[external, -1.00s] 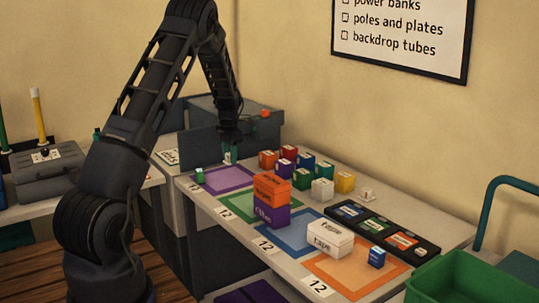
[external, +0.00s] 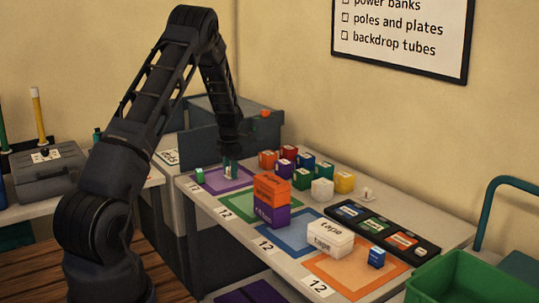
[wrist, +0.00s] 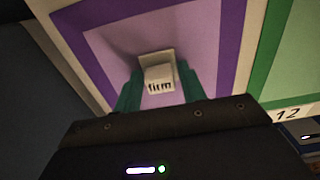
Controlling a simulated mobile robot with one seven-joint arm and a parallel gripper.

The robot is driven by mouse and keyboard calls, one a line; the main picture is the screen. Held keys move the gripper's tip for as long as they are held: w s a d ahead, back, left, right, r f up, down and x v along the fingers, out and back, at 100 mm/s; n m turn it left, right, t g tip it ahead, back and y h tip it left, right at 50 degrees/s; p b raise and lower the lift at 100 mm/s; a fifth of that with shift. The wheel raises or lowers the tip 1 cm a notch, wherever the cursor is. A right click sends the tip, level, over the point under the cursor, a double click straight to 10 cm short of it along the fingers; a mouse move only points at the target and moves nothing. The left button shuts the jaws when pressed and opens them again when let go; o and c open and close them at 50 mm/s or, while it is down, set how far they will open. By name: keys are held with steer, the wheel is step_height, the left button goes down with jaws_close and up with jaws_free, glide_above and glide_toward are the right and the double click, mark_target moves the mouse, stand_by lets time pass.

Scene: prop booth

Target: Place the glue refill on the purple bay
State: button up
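My gripper (external: 229,173) has teal fingers and points down over the purple bay (external: 215,188) at the table's far left end. In the wrist view my gripper (wrist: 159,92) is shut on a small white box (wrist: 159,76) with dark lettering that looks like "firm". I take this box as the glue refill, though no word "glue" is readable. The box is over the pale middle of the purple bay (wrist: 232,45), inside its border. I cannot tell whether its underside touches the surface.
A small green and white box (external: 199,174) stands at the purple bay's left corner. Several coloured boxes (external: 302,178) stand to the right behind the bays. An orange box (external: 271,187) sits on a purple one (external: 271,212).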

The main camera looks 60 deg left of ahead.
steer(key=o, duration=0.3)
steer(key=shift+o, duration=0.2)
steer(key=shift+r, duration=0.1)
step_height(320, 180, up, 12)
stand_by(0.4)
